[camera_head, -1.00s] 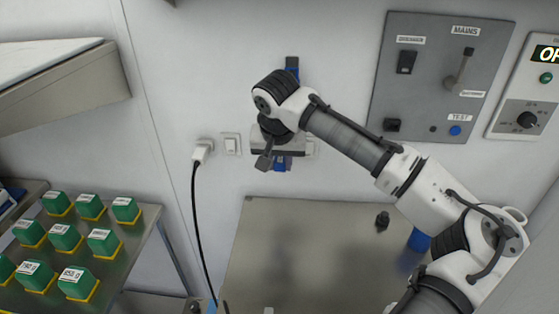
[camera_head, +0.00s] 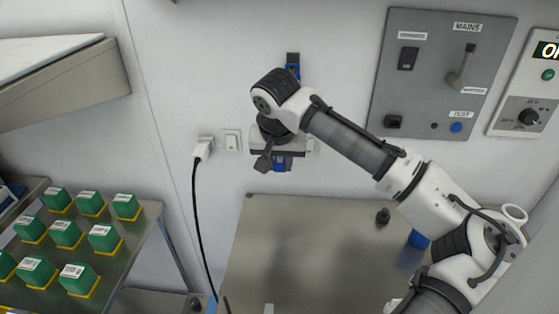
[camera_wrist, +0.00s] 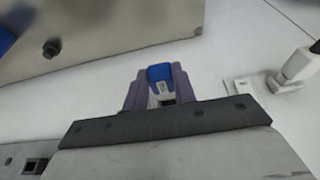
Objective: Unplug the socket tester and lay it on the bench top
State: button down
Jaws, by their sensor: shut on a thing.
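The socket tester (camera_wrist: 161,76) shows in the wrist view as a small blue and pale block between the two fingers. My gripper (camera_wrist: 158,92) is shut on it, with one finger on each side. In the head view my gripper (camera_head: 281,152) is at the back wall, right of a wall switch, and my wrist covers most of it. Whether the tester's pins sit in a socket is hidden. The steel bench top (camera_head: 300,250) lies below my gripper; it also shows in the wrist view (camera_wrist: 110,35).
A white plug (camera_head: 203,150) with a black cable hangs left of the switch (camera_head: 231,140). A black knob (camera_head: 383,217) and a blue object (camera_head: 419,239) are on the right of the bench. A grey mains panel (camera_head: 440,75) is at upper right. The bench's middle is clear.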

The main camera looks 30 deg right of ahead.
jog(key=shift+s+a, duration=0.15)
jog(key=shift+s, duration=0.05)
jog(key=shift+s+a, duration=0.35)
jog(key=shift+s, duration=0.2)
jog(key=p+v, duration=0.5)
jog(key=v, duration=0.2)
jog(key=shift+w+r, duration=0.15)
jog(key=shift+r, duration=0.35)
jog(key=shift+f, duration=0.1)
dwell(0.6)
